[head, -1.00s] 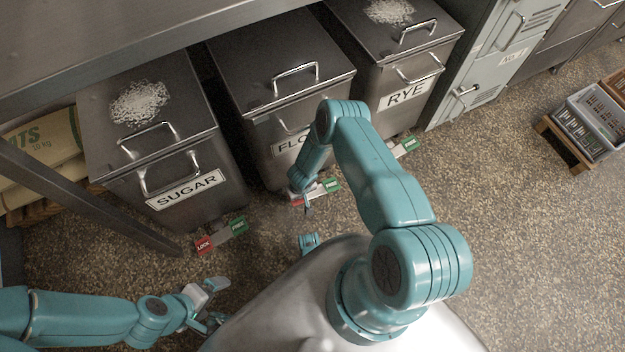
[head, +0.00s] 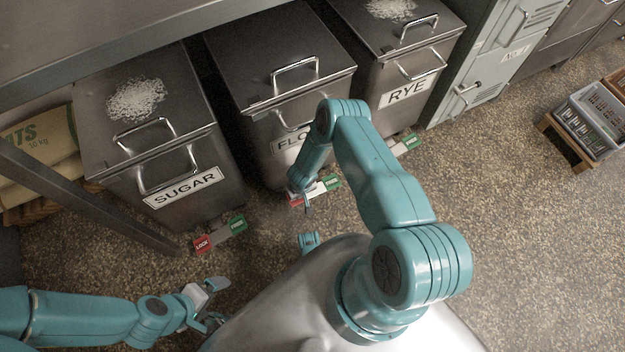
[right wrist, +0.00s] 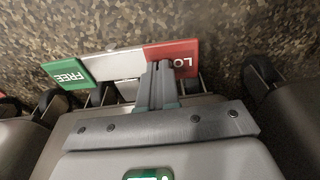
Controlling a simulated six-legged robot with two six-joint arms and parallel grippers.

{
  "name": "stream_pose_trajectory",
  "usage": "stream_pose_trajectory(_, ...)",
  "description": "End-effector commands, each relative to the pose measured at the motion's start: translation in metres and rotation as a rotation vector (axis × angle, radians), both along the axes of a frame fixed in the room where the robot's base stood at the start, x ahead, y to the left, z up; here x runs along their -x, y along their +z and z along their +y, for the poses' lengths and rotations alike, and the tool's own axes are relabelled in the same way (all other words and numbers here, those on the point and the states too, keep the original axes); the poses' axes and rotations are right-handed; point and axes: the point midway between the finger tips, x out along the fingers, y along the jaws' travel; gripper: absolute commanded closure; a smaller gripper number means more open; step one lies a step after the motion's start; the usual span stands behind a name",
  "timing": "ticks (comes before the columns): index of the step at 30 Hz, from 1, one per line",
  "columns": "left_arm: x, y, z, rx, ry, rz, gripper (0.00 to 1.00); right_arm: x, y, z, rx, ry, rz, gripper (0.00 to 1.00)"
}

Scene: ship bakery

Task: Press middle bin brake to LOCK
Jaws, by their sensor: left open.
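The middle bin (head: 282,62), its label partly hidden and reading "FLO", stands between the SUGAR and RYE bins. Its brake pedal (head: 316,189) has a green FREE end and a red LOCK end; in the right wrist view the pedal (right wrist: 119,65) shows nearly whole. My right gripper (right wrist: 158,84) has its fingers together, with the tips over the inner part of the red LOCK end. I cannot tell whether they touch it. In the head view my right arm partly hides the bin front and pedal. My left gripper (head: 216,303) is open and empty, low at the left.
The SUGAR bin (head: 150,110) with its own brake pedal (head: 220,234) is at the left, the RYE bin (head: 385,40) at the right. A counter (head: 100,40) overhangs the bins. A grey crate (head: 590,120) stands far right. The speckled floor (head: 500,220) at right is clear.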

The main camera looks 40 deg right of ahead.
Motion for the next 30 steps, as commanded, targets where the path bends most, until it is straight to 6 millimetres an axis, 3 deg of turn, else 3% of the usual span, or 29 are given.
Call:
stream_pose_trajectory(21,-0.001,-0.011,0.001,-0.001,0.005,-0.002,0.07,0.000,-0.009,0.000,0.000,0.000,0.000,1.00)
stream_pose_trajectory(30,-0.001,0.004,0.001,-0.001,0.005,-0.002,0.07,0.000,0.013,0.000,0.000,-0.001,0.000,1.00)
